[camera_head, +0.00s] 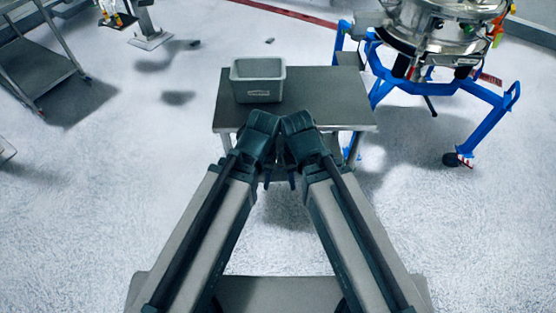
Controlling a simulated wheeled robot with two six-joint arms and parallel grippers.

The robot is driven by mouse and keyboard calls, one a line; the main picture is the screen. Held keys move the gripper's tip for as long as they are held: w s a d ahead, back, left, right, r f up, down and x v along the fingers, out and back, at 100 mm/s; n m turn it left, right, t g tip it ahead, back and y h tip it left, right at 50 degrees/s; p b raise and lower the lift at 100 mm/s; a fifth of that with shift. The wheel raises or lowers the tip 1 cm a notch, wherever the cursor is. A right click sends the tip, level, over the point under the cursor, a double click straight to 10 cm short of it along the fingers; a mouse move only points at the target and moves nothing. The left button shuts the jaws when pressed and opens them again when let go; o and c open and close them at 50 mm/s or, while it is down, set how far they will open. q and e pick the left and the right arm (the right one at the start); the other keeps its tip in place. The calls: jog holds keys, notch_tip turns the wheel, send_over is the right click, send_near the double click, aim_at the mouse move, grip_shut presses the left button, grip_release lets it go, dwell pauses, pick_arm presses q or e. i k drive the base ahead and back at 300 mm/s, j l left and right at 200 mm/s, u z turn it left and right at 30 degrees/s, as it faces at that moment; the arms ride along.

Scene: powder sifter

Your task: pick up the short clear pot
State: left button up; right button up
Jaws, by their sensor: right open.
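I cannot make out a short clear pot in the head view. My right gripper (291,180) points down just in front of the steel table's near edge, at the end of my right arm. It is open, with nothing seen in it. My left gripper (267,181) hangs close beside it on the left. Its fingers are mostly hidden under the wrist, so its opening does not show.
A grey bin (258,96) stands at the back left of the steel table (325,98); the table's right part is bare. A blue frame (484,128) carries a steel sifter (440,30) at right. A cart (35,70) stands far left.

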aim_at(279, 168)
jog(key=i+j+z, duration=0.1)
jog(key=j, duration=0.55)
jog(key=i+j+z, duration=0.15)
jog(key=j, duration=0.45)
jog(key=i+j+z, duration=0.1)
jog(key=j, duration=0.6)
jog(key=i+j+z, duration=0.1)
jog(key=j, duration=0.55)
